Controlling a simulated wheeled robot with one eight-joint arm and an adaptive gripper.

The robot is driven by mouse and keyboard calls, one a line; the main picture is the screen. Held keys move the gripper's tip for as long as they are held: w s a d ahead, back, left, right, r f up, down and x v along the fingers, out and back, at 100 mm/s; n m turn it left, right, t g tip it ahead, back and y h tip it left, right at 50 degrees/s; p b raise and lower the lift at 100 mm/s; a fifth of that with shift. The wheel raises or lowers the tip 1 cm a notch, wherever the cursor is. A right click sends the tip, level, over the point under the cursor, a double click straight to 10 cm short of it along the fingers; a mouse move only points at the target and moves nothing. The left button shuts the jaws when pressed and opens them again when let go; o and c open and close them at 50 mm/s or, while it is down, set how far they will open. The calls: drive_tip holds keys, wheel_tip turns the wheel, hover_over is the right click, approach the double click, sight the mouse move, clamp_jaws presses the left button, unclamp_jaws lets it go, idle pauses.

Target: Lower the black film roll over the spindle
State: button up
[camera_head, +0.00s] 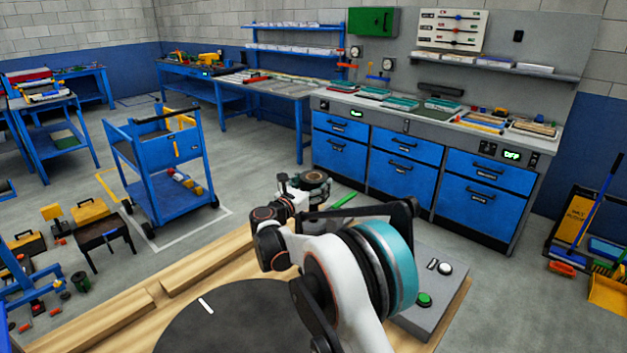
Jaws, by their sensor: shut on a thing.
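My arm reaches away from the camera across a wooden bench, and its bulky links hide much of what lies beyond. My gripper (297,187) is small and partly hidden at the arm's far end. A dark, round, roll-like thing (315,180) with a ringed top shows right at the gripper. It appears to be the black film roll, with the gripper shut on it. Its height above anything below cannot be told. I cannot make out the spindle; it may be hidden behind the arm or under the roll.
A large black disc (225,320) with a white mark lies on the wooden bench (205,262). A grey box (443,298) with a green and a white button is at right. A blue cart (160,165) and blue-drawer workbench (405,165) stand beyond, with clear floor between.

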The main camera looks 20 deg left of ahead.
drive_tip(key=shift+f+b, duration=1.7)
drive_tip(key=shift+f, duration=1.25)
drive_tip(key=o, duration=1.3)
drive_tip(key=s+a, duration=0.2)
drive_tip(key=s, duration=0.9)
drive_tip(key=shift+s+a, duration=0.2)
drive_tip(key=shift+s, duration=0.2)
